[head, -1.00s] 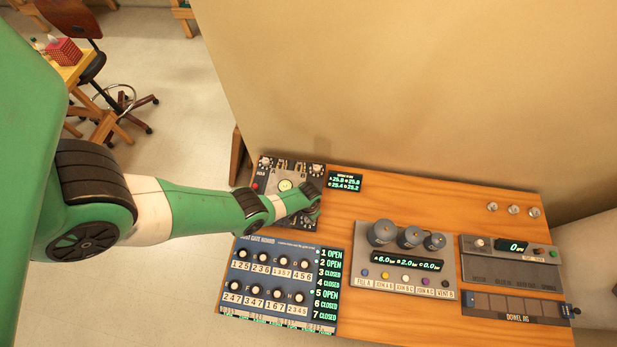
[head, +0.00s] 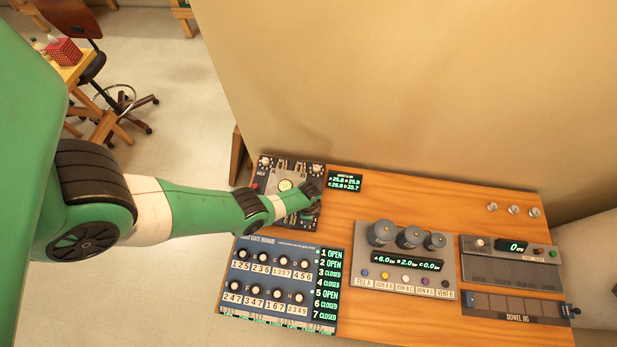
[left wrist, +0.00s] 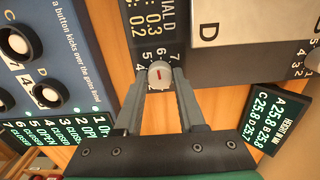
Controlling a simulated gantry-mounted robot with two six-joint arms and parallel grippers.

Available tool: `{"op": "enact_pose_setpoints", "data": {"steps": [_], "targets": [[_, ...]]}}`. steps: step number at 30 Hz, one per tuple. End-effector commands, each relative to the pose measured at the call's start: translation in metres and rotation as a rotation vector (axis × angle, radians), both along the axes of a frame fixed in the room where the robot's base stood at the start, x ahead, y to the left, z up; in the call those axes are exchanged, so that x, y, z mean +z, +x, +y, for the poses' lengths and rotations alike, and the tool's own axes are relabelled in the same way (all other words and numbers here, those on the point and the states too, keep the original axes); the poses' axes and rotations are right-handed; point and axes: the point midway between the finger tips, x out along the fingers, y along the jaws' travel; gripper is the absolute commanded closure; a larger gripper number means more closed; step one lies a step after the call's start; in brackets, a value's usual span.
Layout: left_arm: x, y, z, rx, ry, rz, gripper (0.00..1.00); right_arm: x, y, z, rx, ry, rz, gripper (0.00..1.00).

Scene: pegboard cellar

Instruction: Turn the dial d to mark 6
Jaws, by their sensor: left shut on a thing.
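Dial d (left wrist: 160,74) is a small pale round knob with a red pointer line, seen in the left wrist view on a dark panel strip labelled DIAL D. Small numerals, among them 4 to 7, stand around it. Which mark the pointer meets is too small to tell. My left gripper (left wrist: 161,81) is shut on the knob, one finger on each side. In the head view my left wrist (head: 309,190) covers the right side of the dark dial panel (head: 268,178) and hides dial d. My right gripper is in neither view.
A small readout (head: 345,182) beside the panel shows A 25.8, B 25.8, C 25.8, D 25.7. The blue gate board (head: 250,312) with several knobs lies just in front. A grey valve box (head: 365,260) stands to the right. Bare wood (head: 420,195) lies behind it.

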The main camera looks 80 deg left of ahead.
Motion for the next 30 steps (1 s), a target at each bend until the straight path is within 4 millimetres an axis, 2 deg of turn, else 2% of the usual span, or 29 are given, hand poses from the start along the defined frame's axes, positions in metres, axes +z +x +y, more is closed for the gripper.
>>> {"op": "enact_pose_setpoints", "data": {"steps": [12, 29, 30], "targets": [[-0.0005, -0.0003, 0.0, -0.211, 0.0, 0.0, 1.0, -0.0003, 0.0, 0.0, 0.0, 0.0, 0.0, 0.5], [-0.0006, -0.0003, 0.0, -0.242, 0.001, 0.0, 1.0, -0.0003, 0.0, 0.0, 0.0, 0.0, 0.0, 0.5], [-0.0006, -0.0003, 0.0, -0.242, 0.001, 0.0, 0.56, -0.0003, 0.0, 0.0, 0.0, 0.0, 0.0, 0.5]]}}
